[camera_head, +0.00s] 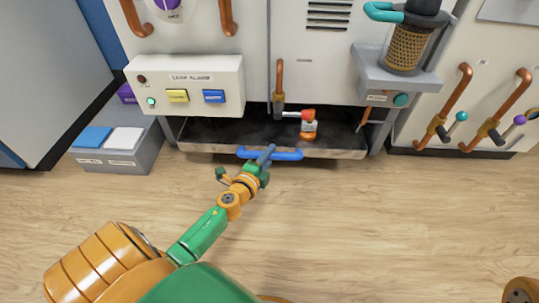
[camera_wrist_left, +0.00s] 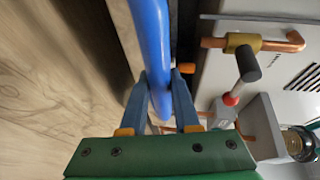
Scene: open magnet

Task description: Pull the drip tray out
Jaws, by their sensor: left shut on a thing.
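The drip tray (camera_head: 340,153) is a dark, shallow tray with a pale front edge, low in the opening under the cabinet. Its front edge sits about level with the cabinet's front. A blue bar handle (camera_head: 289,155) is fixed to the middle of that edge. My left gripper (camera_head: 263,155) is shut on this handle. In the left wrist view the handle (camera_wrist_left: 150,35) passes between the two blue-grey fingers (camera_wrist_left: 160,95). My right gripper is not in view.
A grey box (camera_head: 118,155) with blue and white pads stands on the floor at left. The wooden floor (camera_head: 360,220) before the tray is clear apart from my arm.

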